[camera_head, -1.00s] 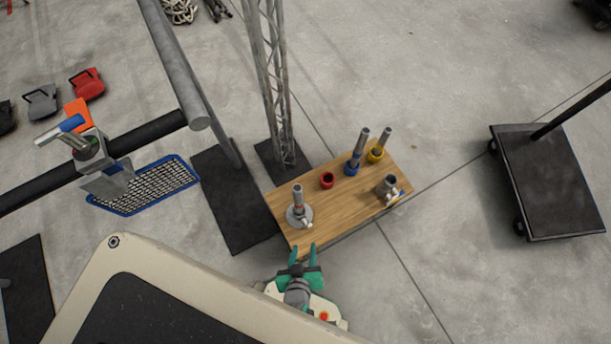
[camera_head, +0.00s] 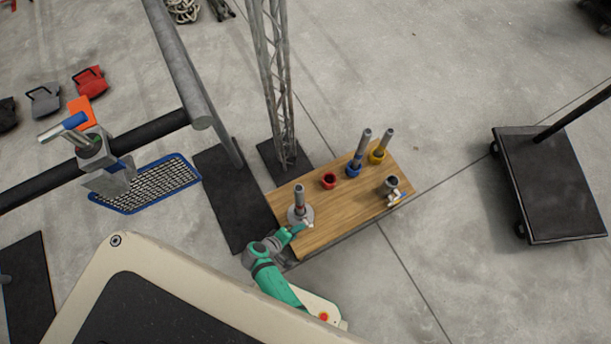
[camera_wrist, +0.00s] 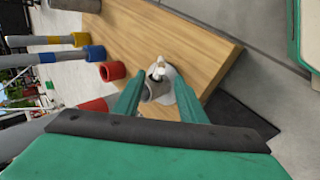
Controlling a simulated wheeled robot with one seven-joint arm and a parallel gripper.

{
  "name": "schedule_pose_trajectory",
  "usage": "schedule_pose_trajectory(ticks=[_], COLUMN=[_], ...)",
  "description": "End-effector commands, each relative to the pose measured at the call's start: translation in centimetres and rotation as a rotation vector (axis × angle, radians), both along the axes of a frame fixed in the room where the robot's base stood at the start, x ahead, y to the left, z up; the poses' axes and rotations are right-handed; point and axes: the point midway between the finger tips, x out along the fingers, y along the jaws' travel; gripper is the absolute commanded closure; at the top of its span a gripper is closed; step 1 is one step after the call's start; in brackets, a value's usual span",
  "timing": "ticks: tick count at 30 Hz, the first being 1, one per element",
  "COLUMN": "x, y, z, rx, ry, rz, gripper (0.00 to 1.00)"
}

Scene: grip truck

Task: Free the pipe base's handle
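The pipe base (camera_head: 293,216) is a round grey disc with an upright metal pipe, at the near left end of the wooden board (camera_head: 340,205). Its small pale handle (camera_head: 307,224) points toward my gripper (camera_head: 296,230). In the wrist view, my gripper's two green fingers (camera_wrist: 159,84) are apart. The pale handle (camera_wrist: 158,67) and the base's grey collar show between and just beyond the fingertips. I cannot tell whether either finger touches the handle. The lower part of the base is partly hidden by the fingers.
A red cup (camera_head: 328,181), a blue-collared pipe (camera_head: 354,166) and a yellow-collared pipe (camera_head: 377,156) stand farther along the board. A grey clamp (camera_head: 389,184) is at its right end. A truss tower (camera_head: 272,80) rises behind. A black cart (camera_head: 550,190) stands right, with open floor between.

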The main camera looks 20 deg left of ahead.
Motion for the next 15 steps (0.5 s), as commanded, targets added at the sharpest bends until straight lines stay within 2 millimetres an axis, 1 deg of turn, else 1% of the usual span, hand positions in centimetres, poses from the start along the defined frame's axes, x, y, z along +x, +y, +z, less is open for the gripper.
schedule_pose_trajectory(ticks=[3,9,15], x=[1.3,3.3,4.5], y=[-0.6,-1.4,-1.9], z=[-1.7,-4.4,-6.1], rx=[-0.002,0.0,0.002], ry=[0.001,0.001,0.0], rz=[0.001,0.0,0.0], gripper=[0.63,0.63,0.63])
